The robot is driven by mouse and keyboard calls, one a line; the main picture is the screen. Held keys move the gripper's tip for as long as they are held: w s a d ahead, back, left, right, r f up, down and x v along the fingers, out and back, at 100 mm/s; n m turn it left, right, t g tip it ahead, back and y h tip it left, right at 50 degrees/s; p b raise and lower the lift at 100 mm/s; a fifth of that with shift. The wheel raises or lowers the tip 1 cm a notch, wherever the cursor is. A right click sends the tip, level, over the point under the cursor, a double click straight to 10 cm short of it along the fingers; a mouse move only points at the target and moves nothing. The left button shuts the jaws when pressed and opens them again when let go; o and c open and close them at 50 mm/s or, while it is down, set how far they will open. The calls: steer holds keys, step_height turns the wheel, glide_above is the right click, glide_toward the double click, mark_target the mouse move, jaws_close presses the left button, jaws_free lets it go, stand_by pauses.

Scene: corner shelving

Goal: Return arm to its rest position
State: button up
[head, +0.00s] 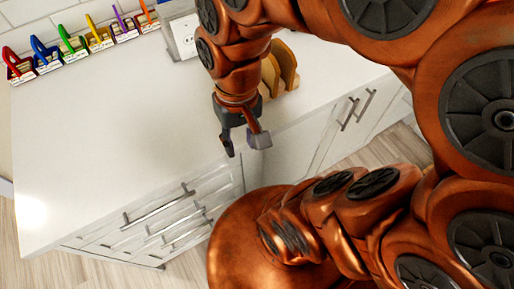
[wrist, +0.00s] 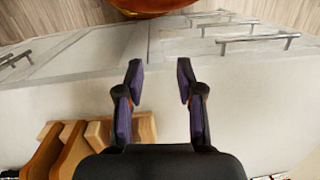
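My gripper (head: 244,146) hangs from my copper-coloured arm over the front edge of the white counter in the head view. In the wrist view my gripper (wrist: 160,80) has its two dark fingers apart, with nothing between them. The counter edge and cabinet fronts show beyond the fingertips. The arm's upper links fill the right side of the head view and hide part of the counter.
A white counter (head: 110,130) stands over drawers (head: 160,222) with bar handles. A wooden holder (head: 285,72) is behind my gripper, and also in the wrist view (wrist: 75,145). Several coloured-handled items (head: 70,45) line the wall. The left counter is clear.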

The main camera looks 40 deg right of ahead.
steer(key=s, duration=0.1)
steer(key=s+f+n, duration=0.1)
steer(key=s+d+n, duration=0.1)
steer(key=s, duration=0.1)
steer(key=shift+d+f+g+h, duration=0.1)
steer(key=shift+f+g+h, duration=0.1)
steer(key=shift+g+h, duration=0.15)
step_height(320, 180, up, 3)
steer(key=p, duration=0.3)
steer(key=shift+d, duration=0.15)
